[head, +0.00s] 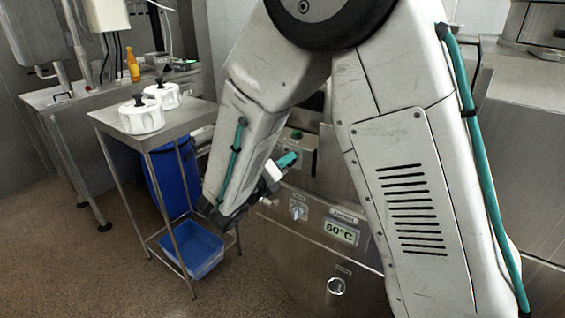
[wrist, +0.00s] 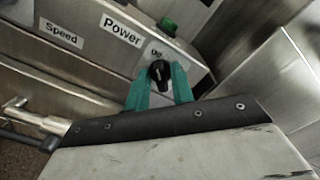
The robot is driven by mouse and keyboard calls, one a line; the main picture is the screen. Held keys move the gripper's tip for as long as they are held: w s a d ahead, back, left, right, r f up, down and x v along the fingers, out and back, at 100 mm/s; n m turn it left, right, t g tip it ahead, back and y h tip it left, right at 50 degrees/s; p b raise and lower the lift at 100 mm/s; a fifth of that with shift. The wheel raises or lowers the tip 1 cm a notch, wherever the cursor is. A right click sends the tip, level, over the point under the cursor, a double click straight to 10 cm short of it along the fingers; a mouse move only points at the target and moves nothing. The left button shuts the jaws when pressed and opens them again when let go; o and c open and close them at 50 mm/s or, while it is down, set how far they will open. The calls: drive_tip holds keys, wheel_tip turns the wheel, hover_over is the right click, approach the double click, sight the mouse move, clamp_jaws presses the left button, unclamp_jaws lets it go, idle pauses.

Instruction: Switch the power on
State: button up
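A black rotary knob (wrist: 160,73) sits on a steel control panel next to a "Power" label (wrist: 121,30). A small mark, which seems to read "on", is just above the knob. The knob has a pale pointer line, and its exact setting is hard to tell. My gripper (wrist: 161,82) has its teal fingers apart, one on each side of the knob. I cannot tell whether they touch it. In the head view my gripper (head: 286,160) is at the machine's front, and the knob is not clearly visible there.
A green button (wrist: 168,26) is close above the knob, and a "Speed" label (wrist: 62,34) is to the left. Below my gripper are another knob (head: 298,209) and a 60°C display (head: 341,231). A steel trolley (head: 140,138) with white lidded containers stands left.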

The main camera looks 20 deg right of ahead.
drive_tip(key=shift+m, duration=0.4)
drive_tip(key=m, duration=1.6)
drive_tip(key=shift+s+d+m, duration=0.15)
drive_tip(key=shift+s+m, duration=0.1)
drive_tip(key=shift+m, duration=0.45)
drive_tip(key=o, duration=0.7)
